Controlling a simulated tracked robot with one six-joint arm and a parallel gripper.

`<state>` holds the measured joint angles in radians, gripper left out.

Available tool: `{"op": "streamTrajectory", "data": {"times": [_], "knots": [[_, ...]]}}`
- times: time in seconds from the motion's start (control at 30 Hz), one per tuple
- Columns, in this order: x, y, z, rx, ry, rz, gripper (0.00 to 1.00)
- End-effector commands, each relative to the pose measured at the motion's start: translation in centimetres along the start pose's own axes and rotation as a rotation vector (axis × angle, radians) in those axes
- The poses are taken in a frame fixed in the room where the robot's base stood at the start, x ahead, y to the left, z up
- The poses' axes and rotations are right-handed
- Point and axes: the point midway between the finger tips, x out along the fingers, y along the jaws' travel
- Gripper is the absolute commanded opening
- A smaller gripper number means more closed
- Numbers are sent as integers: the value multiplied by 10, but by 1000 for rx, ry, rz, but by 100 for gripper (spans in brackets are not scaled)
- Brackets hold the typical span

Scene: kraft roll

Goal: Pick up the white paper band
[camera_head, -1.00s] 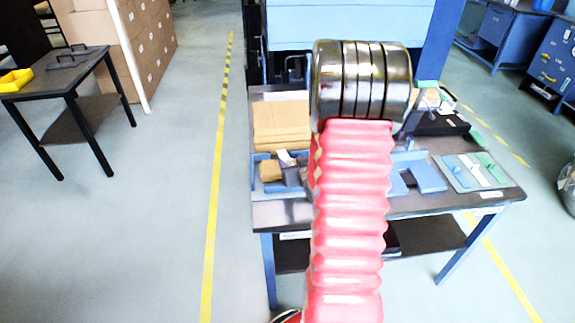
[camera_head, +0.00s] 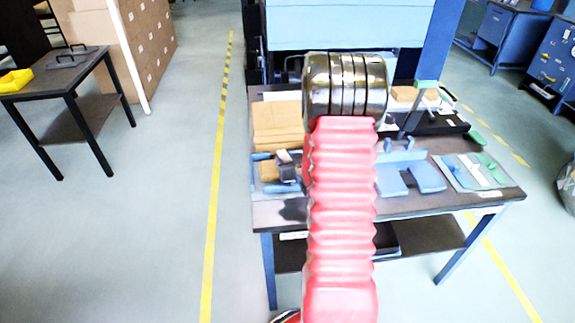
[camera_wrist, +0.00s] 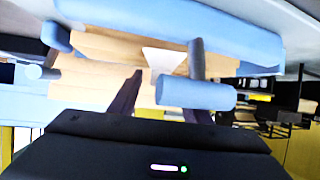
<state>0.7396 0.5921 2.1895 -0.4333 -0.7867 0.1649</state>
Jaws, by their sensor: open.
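In the wrist view a white, wedge-shaped patch (camera_wrist: 163,60), which looks like the paper band, lies against tan kraft-coloured pieces (camera_wrist: 105,50). It is beyond and roughly between the dark fingers of my gripper (camera_wrist: 163,92). A blue cylinder (camera_wrist: 196,93) partly covers the right finger. In the head view my red, ribbed arm hides much of the bench middle, and I cannot make out the band there.
The bench (camera_head: 290,212) carries tan blocks (camera_head: 278,125), a blue slotted piece (camera_head: 408,178) and a board with green and white pieces (camera_head: 470,172). A black device (camera_head: 435,122) stands at the back right. A side table (camera_head: 60,75) is at left; floor between is clear.

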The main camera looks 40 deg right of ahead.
Motion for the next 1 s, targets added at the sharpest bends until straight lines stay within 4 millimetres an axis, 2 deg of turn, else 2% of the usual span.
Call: {"op": "streamTrajectory", "data": {"times": [0.6,1.0], "knots": [[4,0,0,0,-1,0,44],[4,0,0,0,-1,0,16]]}}
